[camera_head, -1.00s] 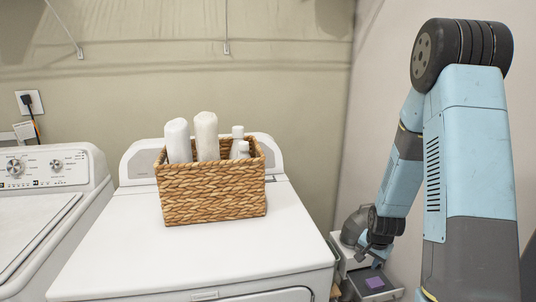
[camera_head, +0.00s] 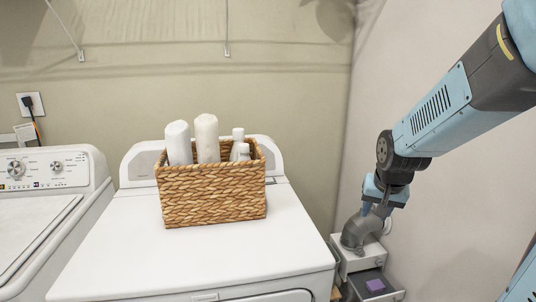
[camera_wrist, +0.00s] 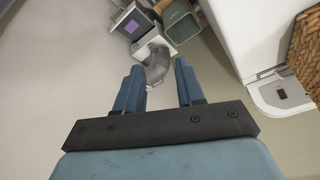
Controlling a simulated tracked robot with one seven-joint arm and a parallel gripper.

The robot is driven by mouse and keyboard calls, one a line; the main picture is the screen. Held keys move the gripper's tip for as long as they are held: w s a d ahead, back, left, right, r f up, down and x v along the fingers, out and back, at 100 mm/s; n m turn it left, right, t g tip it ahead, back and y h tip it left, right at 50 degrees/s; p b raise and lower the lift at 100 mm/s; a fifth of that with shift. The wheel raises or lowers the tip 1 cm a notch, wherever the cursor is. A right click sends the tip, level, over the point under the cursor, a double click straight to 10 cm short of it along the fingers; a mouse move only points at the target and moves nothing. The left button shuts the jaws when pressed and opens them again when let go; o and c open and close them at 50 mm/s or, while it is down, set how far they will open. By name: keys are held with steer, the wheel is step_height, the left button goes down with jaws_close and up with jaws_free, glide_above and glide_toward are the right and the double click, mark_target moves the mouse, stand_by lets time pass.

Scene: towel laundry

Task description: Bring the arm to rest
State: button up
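My arm crosses the right side of the head view. My gripper (camera_head: 377,208) points down there, in front of a grey elbow duct (camera_head: 358,232). In the wrist view the two blue fingers of my gripper (camera_wrist: 158,67) stand apart. Nothing is between them but the view of the floor and the duct (camera_wrist: 158,62) beyond. The gripper appears empty and clear of the things below it.
A white dryer (camera_head: 130,245) bears a wicker basket (camera_head: 212,197) with white bottles. A washer (camera_head: 50,215) stands at the left. By the right wall, a white unit (camera_head: 345,262) has an open drawer holding a purple item (camera_head: 375,285).

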steer(key=s+a+r+n, duration=0.1)
steer(key=s+r+n, duration=0.1)
steer(key=s+r, duration=0.3)
steer(key=s+a+r+n, duration=0.1)
steer(key=s+a+r, duration=0.1)
steer(key=s+r, duration=0.4)
steer(key=s, duration=0.4)
steer(key=shift+s+a+n+t+y, duration=0.3)
steer(key=shift+s+n+t, duration=0.05)
steer(key=shift+n+t, duration=0.05)
